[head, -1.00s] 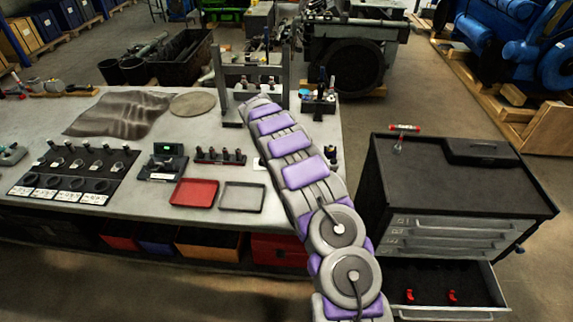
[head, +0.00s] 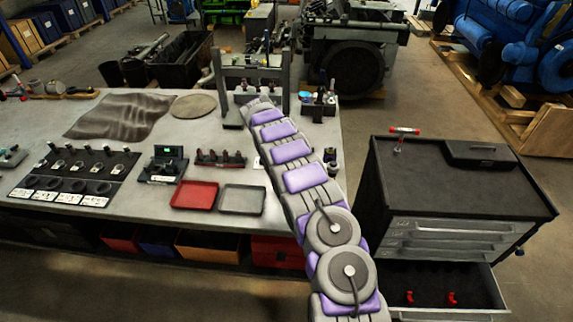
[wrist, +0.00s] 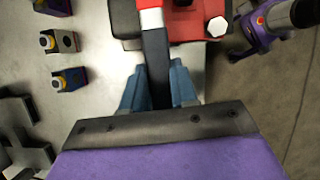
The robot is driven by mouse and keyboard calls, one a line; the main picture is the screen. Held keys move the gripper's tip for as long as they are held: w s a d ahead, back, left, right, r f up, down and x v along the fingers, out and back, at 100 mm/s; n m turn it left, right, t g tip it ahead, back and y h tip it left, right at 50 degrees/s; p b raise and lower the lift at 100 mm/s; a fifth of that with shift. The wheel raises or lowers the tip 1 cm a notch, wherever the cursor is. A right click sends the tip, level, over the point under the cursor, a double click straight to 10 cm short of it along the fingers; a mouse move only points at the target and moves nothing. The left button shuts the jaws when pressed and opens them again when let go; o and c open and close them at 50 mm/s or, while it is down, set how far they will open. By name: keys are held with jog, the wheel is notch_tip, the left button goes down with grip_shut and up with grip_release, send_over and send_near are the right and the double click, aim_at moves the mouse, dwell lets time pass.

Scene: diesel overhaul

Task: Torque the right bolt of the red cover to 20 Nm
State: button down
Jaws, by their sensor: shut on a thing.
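My gripper (wrist: 159,85) is in the wrist view, with its blue-grey fingers closed on a tool with a black shaft (wrist: 158,62), a white band and a red part at the top edge. The tool looks like the torque wrench; its far end is out of frame. The red cover (wrist: 188,27) lies just right of the tool at the top, on a dark block. A pale hex bolt head (wrist: 218,27) shows at its right side. I cannot tell whether the tool touches a bolt. In the head view my arm hides the gripper and the cover.
A purple clamp-like part (wrist: 262,28) stands right of the cover. Several small blocks (wrist: 63,42) line the left. The bench (head: 130,205) holds a red tray (head: 194,195), a grey tray (head: 242,199) and a display unit (head: 163,168). A tool cabinet (head: 450,190) stands right, its lower drawer open.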

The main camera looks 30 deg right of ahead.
jog(key=shift+w+d, duration=0.2)
jog(key=shift+w, duration=0.05)
jog(key=shift+w+p, duration=0.1)
jog(key=shift+p, duration=0.2)
jog(key=shift+w+d+m+p, duration=0.25)
jog(key=shift+w+m+p, duration=0.05)
jog(key=shift+m+p, duration=0.2)
jog(key=shift+w+d+r+p, duration=0.2)
jog(key=shift+w+p, duration=0.2)
jog(key=shift+p, duration=0.65)
jog(key=shift+b, duration=0.3)
